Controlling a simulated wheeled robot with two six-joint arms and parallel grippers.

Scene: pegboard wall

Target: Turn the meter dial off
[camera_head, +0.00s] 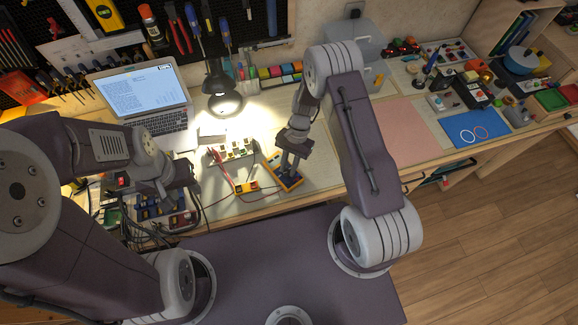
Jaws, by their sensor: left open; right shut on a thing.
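A yellow-orange meter (297,184) lies on the workbench near its front edge, tilted in the picture. My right gripper (287,174) reaches down onto the meter's face from above, its fingers closed on the dial. The dial itself is hidden by the fingers, so its setting cannot be read. My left gripper (168,197) is open, at the left over the front of the bench, apart from the meter.
A small yellow device (246,187) with red leads lies just left of the meter, below a white board with small parts (232,150). A lit lamp (222,103) and a laptop (145,100) stand behind. A pink mat (402,132) to the right is clear.

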